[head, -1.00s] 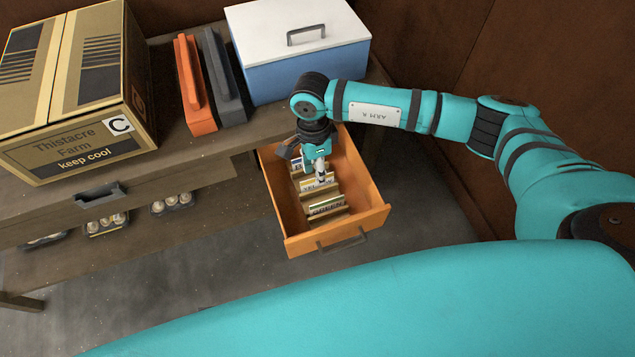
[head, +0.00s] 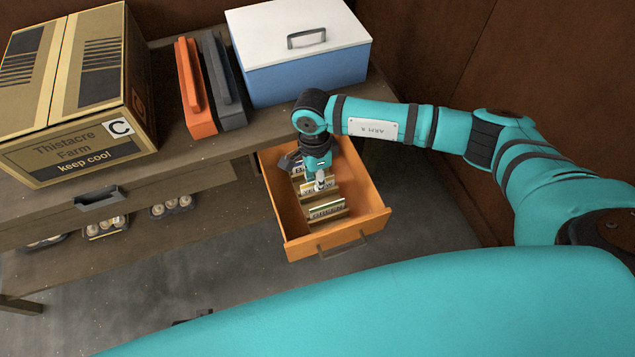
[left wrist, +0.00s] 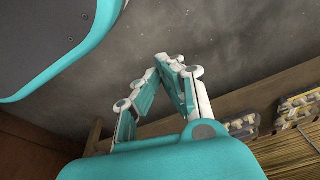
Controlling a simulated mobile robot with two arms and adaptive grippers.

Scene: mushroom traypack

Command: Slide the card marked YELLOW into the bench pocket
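The orange drawer (head: 374,203) stands open with several cards standing in slotted holders. The yellow card (head: 312,190) is in the middle, partly covered by my right gripper (head: 320,186). The green card (head: 326,211) is nearer the drawer front; the blue-marked card (head: 297,170) is behind, mostly hidden. The right fingertips point down at the yellow card's top edge; whether they grip it is too small to tell. A dark pocket-like fitting (head: 98,197) is on the bench front at left. My left gripper (left wrist: 169,62) is empty, its fingertips together, above the floor.
On the bench (head: 200,155) stand a cardboard box (head: 80,155), an orange and a grey binder-like object (head: 196,100), and a blue case with white lid (head: 310,75). Egg-like mushroom trays (head: 105,225) sit on the shelf below.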

